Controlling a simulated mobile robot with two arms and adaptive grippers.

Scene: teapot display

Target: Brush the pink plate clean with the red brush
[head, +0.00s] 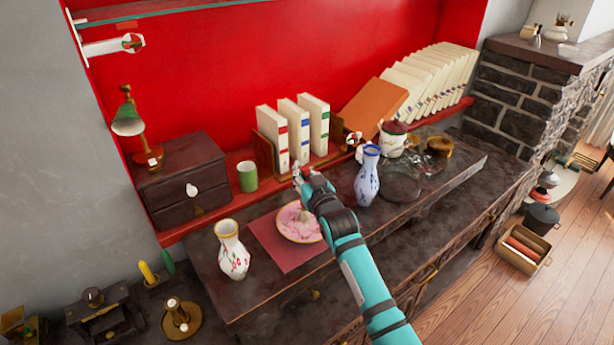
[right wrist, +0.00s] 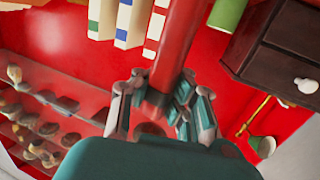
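The pink plate (head: 290,226) lies on a dark red mat (head: 272,252) on the dark stone counter. Its right part is hidden behind my right arm. My right gripper (head: 300,176) is above the far side of the plate. In the right wrist view, my right gripper's fingers (right wrist: 160,98) close around a red bar, which looks like the handle of the red brush (right wrist: 182,45). The brush's bristles do not show clearly in either view. I cannot tell whether the brush touches the plate. My left gripper is not in view.
A floral vase (head: 233,250) stands left of the mat, and a blue-white vase (head: 368,176) stands right of my arm. Behind are a green cup (head: 247,177), a dark drawer box (head: 182,185) and upright books (head: 300,135). A candle holder (head: 181,318) stands lower left.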

